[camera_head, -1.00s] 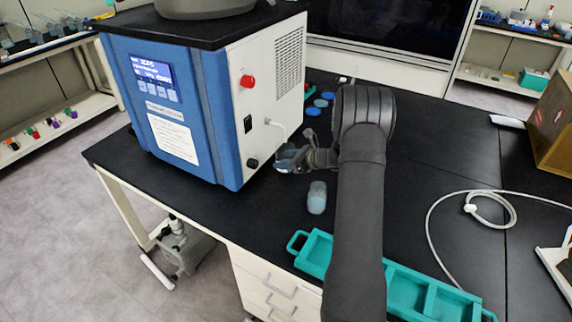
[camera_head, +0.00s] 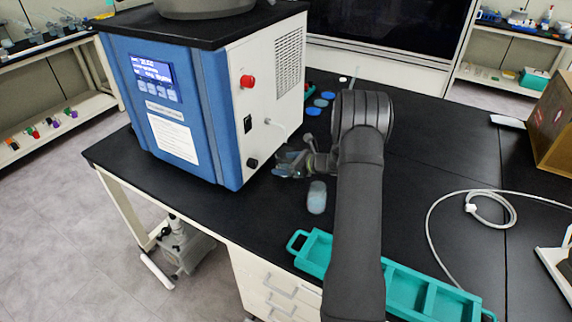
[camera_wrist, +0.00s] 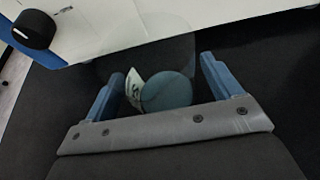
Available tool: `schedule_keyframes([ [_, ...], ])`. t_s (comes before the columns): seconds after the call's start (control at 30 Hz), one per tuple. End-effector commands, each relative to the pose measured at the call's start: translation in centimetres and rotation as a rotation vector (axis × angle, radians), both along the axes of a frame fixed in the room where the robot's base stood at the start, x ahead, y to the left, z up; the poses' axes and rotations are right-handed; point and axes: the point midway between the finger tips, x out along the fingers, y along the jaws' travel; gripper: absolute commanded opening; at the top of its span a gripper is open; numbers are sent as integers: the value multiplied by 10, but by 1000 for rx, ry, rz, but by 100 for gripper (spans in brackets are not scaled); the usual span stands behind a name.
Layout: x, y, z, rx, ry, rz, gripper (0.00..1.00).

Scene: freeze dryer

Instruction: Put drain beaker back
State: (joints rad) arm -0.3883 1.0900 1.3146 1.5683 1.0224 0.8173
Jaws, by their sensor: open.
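The drain beaker (camera_wrist: 168,90) is a clear vessel with blue-green contents and a white label, on the black bench against the dryer's side. In the wrist view it lies between the two blue fingers of my gripper (camera_wrist: 166,88), with a gap visible on each side. In the head view my gripper (camera_head: 288,164) is low beside the dryer's white side panel, below the drain spout (camera_head: 272,124). The fingers are open, and they partly hide the beaker there.
The blue and white freeze dryer (camera_head: 190,110) stands directly left of my gripper, with a black knob (camera_head: 252,163) close by. A teal tray (camera_head: 315,250) lies near the front edge. A white hose (camera_head: 480,192) lies at right.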

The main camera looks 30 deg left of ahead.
Motion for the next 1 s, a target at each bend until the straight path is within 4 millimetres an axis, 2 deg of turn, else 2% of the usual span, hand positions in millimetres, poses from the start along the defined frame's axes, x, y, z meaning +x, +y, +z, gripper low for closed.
schedule_keyframes([
  [0.17, 1, -24, 11, 1, -2, -4, 84],
  [0.4, 1, -73, 31, 0, -2, -5, 84],
  [0.53, 1, -94, 40, 0, -1, -3, 84],
  [0.7, 0, -108, 46, 0, -1, -1, 84],
  [1.0, 0, -111, 47, 0, -1, 0, 84],
])
